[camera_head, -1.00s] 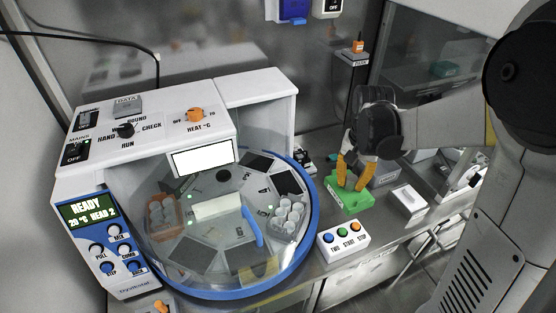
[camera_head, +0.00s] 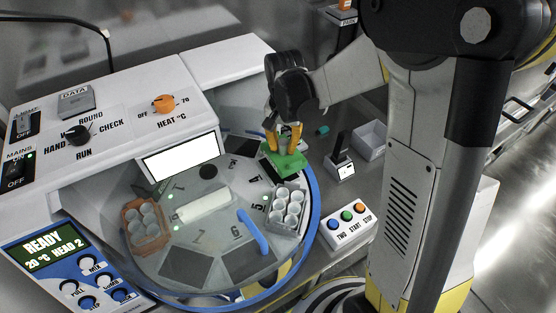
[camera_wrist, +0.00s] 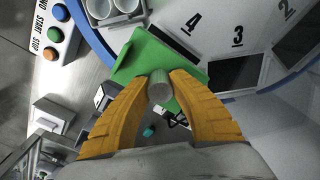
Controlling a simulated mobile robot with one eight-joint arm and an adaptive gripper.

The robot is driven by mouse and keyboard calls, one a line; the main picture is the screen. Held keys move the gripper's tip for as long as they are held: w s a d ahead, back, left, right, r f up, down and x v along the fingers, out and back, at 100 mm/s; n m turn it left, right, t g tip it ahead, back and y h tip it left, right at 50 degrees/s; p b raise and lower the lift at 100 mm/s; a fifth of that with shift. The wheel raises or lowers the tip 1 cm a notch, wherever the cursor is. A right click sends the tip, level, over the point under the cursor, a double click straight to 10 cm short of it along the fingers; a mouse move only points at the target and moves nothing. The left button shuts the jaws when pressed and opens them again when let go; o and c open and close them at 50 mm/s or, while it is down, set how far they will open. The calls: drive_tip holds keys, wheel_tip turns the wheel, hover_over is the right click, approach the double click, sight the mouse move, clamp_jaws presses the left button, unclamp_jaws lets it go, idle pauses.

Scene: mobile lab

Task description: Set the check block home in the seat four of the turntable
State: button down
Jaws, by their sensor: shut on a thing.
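The green check block (camera_head: 287,163) is over the right-hand rim of the turntable (camera_head: 313,203). It also shows in the wrist view (camera_wrist: 130,62). My gripper (camera_head: 289,135) is shut on the block's grey round knob (camera_wrist: 160,86), between its yellow fingers. In the wrist view the block partly covers the dark seat four (camera_wrist: 178,45), beside the printed 4, and looks turned against the seat's edges. I cannot tell how high it is above the disc. Seat three (camera_wrist: 237,72) is an empty dark recess to its right.
A white rack with round wells (camera_head: 287,208) sits on the disc close to the block. An orange rack (camera_head: 146,226) is at the left and a blue bar (camera_head: 253,230) near the middle. The button box (camera_head: 348,225) and a grey bin (camera_head: 370,139) stand right of the turntable.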

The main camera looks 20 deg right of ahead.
sight(278, 152)
drive_tip(key=shift+w+a+f, duration=0.2)
drive_tip(key=shift+a+f, duration=0.25)
drive_tip(key=shift+a, duration=0.2)
drive_tip(key=shift+f+b, duration=0.8)
drive_tip(key=shift+f, duration=1.1)
drive_tip(key=shift+f, duration=0.25)
drive_tip(key=c, duration=1.3)
unclamp_jaws()
drive_tip(key=shift+r, duration=0.1)
drive_tip(key=shift+o, duration=0.2)
